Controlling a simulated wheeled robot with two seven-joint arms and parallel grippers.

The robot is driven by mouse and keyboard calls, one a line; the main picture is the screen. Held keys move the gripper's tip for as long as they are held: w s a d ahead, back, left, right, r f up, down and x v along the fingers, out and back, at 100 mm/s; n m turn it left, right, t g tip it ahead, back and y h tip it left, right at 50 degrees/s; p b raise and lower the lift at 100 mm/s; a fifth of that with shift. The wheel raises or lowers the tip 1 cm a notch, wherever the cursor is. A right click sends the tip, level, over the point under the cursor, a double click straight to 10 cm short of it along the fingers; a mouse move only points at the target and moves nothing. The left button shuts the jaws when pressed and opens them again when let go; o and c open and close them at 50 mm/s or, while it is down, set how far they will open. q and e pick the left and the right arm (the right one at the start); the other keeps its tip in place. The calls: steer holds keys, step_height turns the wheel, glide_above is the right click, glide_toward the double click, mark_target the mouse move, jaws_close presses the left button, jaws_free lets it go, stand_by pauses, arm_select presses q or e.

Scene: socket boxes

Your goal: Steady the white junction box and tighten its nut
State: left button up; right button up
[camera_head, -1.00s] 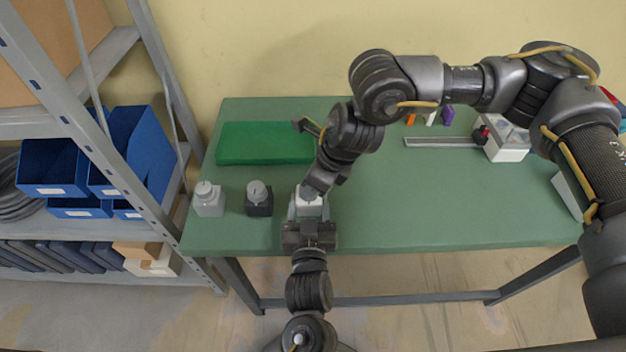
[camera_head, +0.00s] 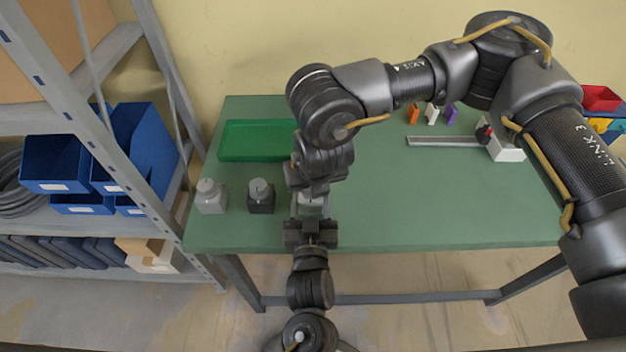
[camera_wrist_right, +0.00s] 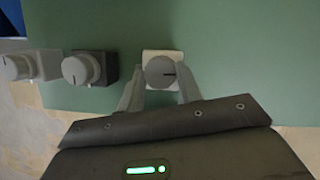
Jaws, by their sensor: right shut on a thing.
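The white junction box (camera_head: 311,209) stands near the table's front edge, mostly covered by my grippers in the head view. Its round grey nut (camera_wrist_right: 161,73) carries a dark line pointing right in the right wrist view. My right gripper (camera_head: 312,192) comes down from above; its fingers also show in the right wrist view (camera_wrist_right: 161,82), closed on the nut from both sides. My left gripper (camera_head: 309,217) reaches in from the front edge. Its light fingers lie along both sides of the box, against it as far as I can see. The right hand hides part of this contact.
A grey box (camera_head: 210,201) and a dark box (camera_head: 261,201) with round knobs stand left of the white one. A green tray (camera_head: 250,157) lies behind. A rail (camera_head: 440,141) and small coloured pieces (camera_head: 432,115) are back right. The table's right front is clear.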

steer(key=shift+m+h, duration=0.4)
steer(key=shift+m, duration=0.7)
steer(key=o, duration=1)
steer(key=v, duration=1.2)
steer(key=shift+s+a, duration=0.1)
steer(key=shift+s, duration=0.05)
